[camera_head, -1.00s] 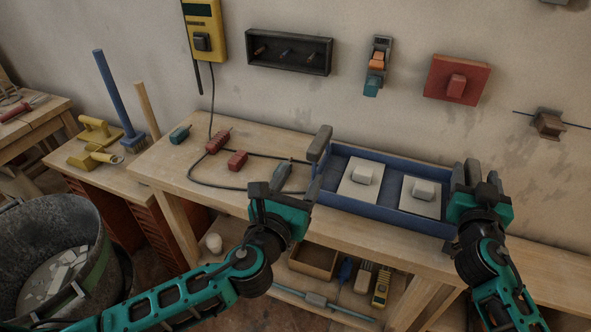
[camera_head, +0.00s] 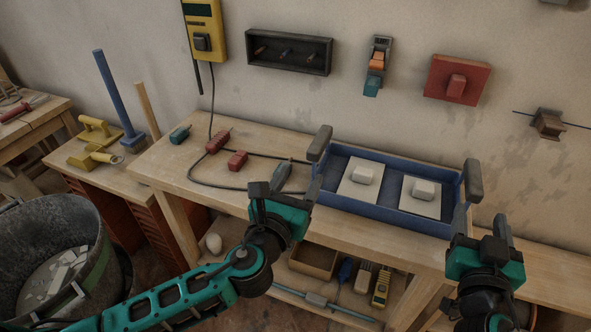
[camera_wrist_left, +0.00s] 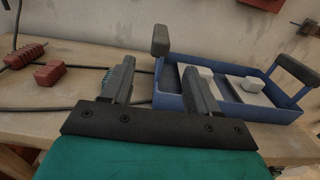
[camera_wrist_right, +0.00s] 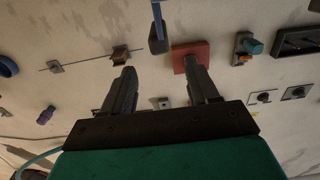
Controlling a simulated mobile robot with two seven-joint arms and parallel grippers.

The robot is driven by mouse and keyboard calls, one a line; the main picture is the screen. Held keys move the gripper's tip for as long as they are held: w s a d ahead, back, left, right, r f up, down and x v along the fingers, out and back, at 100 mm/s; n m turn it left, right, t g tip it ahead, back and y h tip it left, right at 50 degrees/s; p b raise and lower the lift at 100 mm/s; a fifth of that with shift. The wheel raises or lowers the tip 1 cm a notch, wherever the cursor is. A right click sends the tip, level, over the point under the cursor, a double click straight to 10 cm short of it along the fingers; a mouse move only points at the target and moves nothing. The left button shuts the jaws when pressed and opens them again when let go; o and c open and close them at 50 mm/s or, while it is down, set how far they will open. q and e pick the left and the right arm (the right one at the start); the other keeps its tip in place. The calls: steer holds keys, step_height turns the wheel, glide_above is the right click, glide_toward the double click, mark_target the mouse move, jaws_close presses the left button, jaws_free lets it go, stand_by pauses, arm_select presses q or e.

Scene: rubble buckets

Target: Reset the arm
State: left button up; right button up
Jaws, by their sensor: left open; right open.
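My left gripper (camera_head: 293,182) is open and empty over the front of the workbench, left of the blue tray (camera_head: 400,218). In the left wrist view its fingers (camera_wrist_left: 158,85) are spread with nothing between them. My right gripper (camera_head: 484,228) is at the bench's right front, just right of the tray and apart from its dark right handle (camera_head: 473,181). In the right wrist view its fingers (camera_wrist_right: 163,92) are spread and empty, facing the wall. The tray rests on the bench and holds two pale plates with white blocks.
A black cable with red connectors (camera_head: 237,160) lies on the bench (camera_head: 165,160) left of the tray. A bucket of rubble (camera_head: 100,225) stands at left. A lower shelf carries a box (camera_head: 314,262) and tools. The wall holds a red switch box (camera_head: 455,80).

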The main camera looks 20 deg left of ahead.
stand_by(0.3)
